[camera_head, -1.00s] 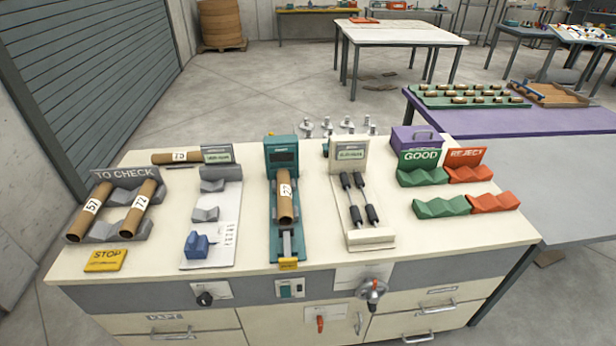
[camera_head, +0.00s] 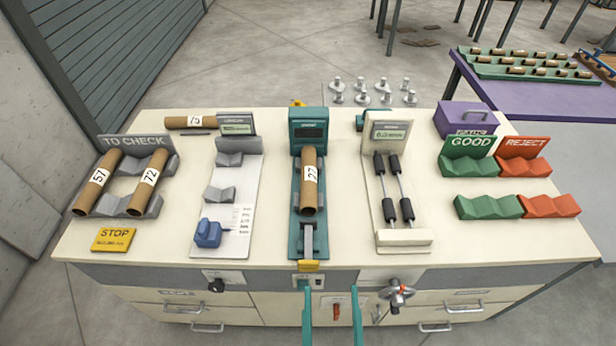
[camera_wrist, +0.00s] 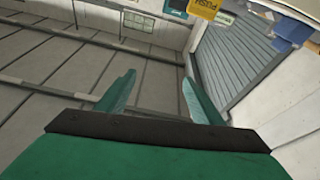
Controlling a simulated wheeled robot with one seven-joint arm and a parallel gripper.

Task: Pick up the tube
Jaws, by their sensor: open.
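Several brown cardboard tubes with white number labels lie on the bench. Tube 57 (camera_head: 95,185) and tube 72 (camera_head: 146,186) lie side by side in the grey "TO CHECK" cradle (camera_head: 153,206) at the left. A third tube, its label apparently 27 (camera_head: 308,187), lies on the teal device (camera_head: 309,128) in the middle. Another tube (camera_head: 187,122) lies crosswise at the back left, its label hard to read. My gripper (camera_head: 332,296) is open and empty at the bench's front edge, apart from every tube. Its teal fingers also show in the wrist view (camera_wrist: 160,95), with no tube between them.
A scale-like station with grey V-blocks (camera_head: 221,192) and a roller device (camera_head: 391,190) flank the teal device. Green "GOOD" cradles (camera_head: 488,207) and red "REJECT" cradles (camera_head: 550,206) stand at the right. Metal pegs stand behind the bench's middle. A valve handle (camera_head: 397,293) projects from the bench front.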

